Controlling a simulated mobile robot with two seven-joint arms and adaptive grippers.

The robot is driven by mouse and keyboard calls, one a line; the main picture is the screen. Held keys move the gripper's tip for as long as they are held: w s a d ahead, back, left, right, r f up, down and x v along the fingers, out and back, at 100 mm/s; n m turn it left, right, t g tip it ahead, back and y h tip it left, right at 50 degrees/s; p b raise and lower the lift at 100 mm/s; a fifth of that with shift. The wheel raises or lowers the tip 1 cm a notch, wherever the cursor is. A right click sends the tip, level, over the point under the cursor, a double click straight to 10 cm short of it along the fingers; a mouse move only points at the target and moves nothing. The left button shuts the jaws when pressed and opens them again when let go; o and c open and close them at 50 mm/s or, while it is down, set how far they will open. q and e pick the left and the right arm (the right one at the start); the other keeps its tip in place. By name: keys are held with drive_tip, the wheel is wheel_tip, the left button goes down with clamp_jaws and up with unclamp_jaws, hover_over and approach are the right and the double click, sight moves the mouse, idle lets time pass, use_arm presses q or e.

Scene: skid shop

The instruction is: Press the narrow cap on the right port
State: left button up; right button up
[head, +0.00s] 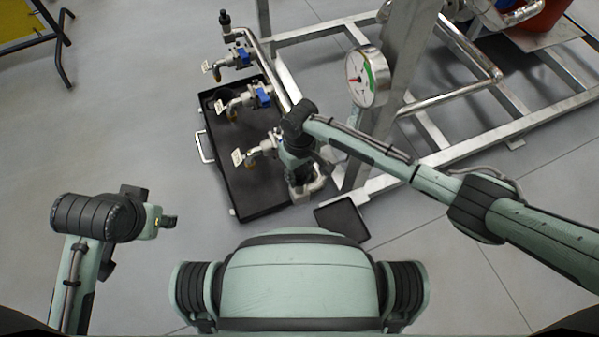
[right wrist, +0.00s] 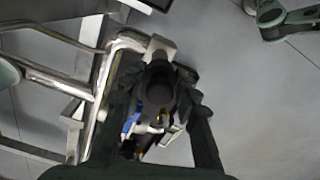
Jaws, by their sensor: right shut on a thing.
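My right gripper (head: 303,190) is at the near end of the metal pipe, pointing down. In the right wrist view its two dark fingers (right wrist: 160,100) are shut on a dark round cap (right wrist: 158,85), the narrow cap as far as I can tell. A pale metal block and the bent pipe end (right wrist: 128,42) lie right beside it. The right port is mostly hidden under the gripper and cap; I cannot tell whether the cap is seated. My left gripper (head: 170,221) hangs away at the left, seen side-on, over bare floor.
The pipe (head: 262,58) carries several tagged valves with blue handles (head: 263,95). A dark fitting (head: 225,20) stands at its far end. A black tray (head: 245,205) lies below, a small black tray (head: 342,220) nearby. A gauge (head: 366,77) and steel frame (head: 430,110) stand to the right.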

drive_tip(key=shift+p, duration=0.4)
idle(0.3)
drive_tip(key=o, duration=0.9)
drive_tip(key=o, duration=0.5)
drive_tip(key=shift+c, duration=0.2)
